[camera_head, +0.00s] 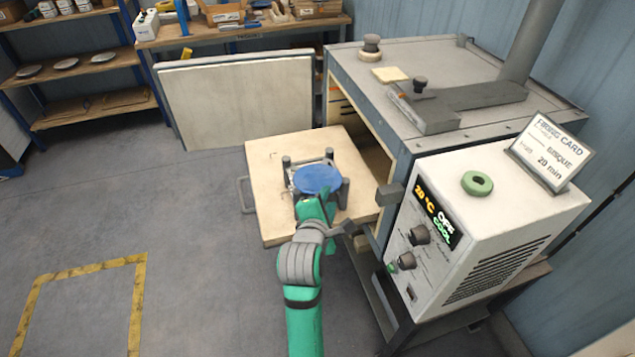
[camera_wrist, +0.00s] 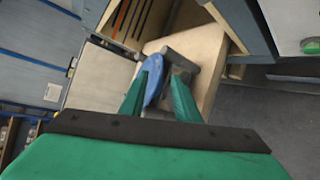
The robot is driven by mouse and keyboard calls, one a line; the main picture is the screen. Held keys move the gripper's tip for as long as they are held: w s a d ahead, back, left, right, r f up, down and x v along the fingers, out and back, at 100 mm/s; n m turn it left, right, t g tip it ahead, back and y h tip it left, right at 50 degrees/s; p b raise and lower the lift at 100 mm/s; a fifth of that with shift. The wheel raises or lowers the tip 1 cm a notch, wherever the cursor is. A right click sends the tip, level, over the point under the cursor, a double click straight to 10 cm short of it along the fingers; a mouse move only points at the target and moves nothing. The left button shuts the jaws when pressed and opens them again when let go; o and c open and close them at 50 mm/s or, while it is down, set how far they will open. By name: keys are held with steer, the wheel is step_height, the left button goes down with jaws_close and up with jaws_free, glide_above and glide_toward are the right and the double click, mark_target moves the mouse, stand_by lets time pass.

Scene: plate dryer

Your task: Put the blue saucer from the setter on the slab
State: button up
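The blue saucer (camera_head: 318,179) sits among the dark grey posts of the setter (camera_head: 344,193), raised above a pale square slab (camera_head: 267,162) that juts from the kiln's open front. My gripper (camera_head: 326,203) is at the saucer's near edge in the head view, partly covering the setter. In the wrist view, my gripper (camera_wrist: 165,76) has its two green fingers apart, with the saucer (camera_wrist: 153,92) showing beside the left finger and partly hidden by it. Contact with the saucer cannot be made out. The slab (camera_wrist: 205,48) lies beyond the fingers there.
The kiln (camera_head: 400,150) stands right of the slab, with a white control box (camera_head: 490,225) close to my arm. A metal handle (camera_head: 243,194) sticks out at the slab's left. A large pale panel (camera_head: 240,100) stands behind. The floor at left is clear.

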mark_target(332, 192)
steer(key=shift+x, duration=2.7)
jaws_close()
